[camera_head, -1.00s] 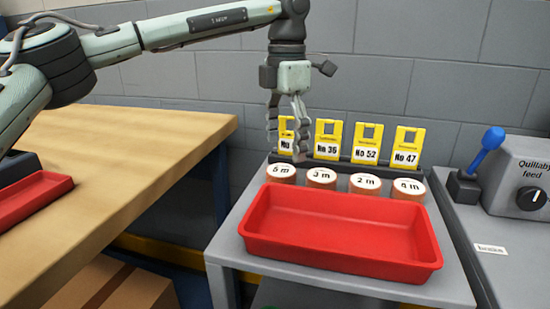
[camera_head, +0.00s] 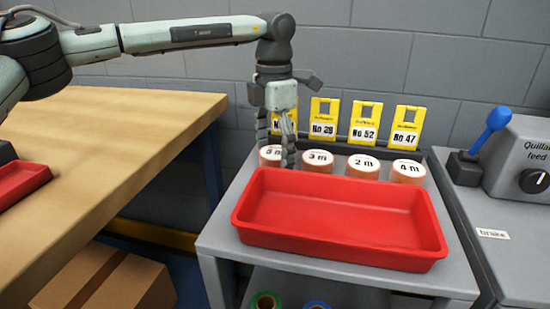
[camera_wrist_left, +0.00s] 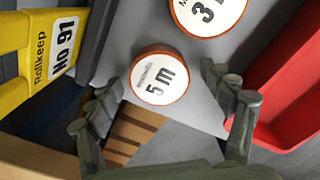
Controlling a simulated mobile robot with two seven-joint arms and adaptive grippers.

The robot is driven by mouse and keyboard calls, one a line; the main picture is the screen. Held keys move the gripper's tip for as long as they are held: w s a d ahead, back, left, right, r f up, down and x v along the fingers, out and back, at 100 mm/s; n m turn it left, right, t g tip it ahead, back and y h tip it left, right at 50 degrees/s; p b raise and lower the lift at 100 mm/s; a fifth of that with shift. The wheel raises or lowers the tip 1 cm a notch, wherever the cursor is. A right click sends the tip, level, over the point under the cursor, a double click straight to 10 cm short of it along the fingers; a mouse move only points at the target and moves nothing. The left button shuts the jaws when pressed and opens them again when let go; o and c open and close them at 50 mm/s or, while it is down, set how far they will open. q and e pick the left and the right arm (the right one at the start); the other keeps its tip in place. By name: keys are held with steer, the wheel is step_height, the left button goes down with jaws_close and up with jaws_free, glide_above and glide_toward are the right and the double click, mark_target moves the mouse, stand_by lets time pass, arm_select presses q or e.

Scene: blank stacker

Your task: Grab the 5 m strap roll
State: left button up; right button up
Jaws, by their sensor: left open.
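The 5 m strap roll (camera_head: 269,157) is a short orange-brown cylinder with a white labelled top. It stands at the left end of the row of rolls on the grey bench, partly hidden by my gripper in the head view. In the left wrist view the 5 m roll (camera_wrist_left: 160,78) lies between my open fingers, its label readable. My left gripper (camera_head: 276,150) points down over it, fingers apart and empty. In the left wrist view the left gripper (camera_wrist_left: 160,82) shows a finger on each side of the roll; I cannot tell if either touches it.
The 3 m roll (camera_head: 318,161), 2 m roll (camera_head: 362,166) and 4 m roll (camera_head: 408,171) stand to the right. Yellow numbered cards (camera_head: 364,122) stand behind. A red tray (camera_head: 340,245) sits in front. A wooden table (camera_head: 110,150) is at left, a grey machine (camera_head: 525,165) at right.

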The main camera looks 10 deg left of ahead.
arm_select(q)
steer(key=shift+c, duration=0.2)
steer(key=c, duration=1.2)
steer(key=shift+c, duration=0.2)
steer(key=shift+r, duration=0.2)
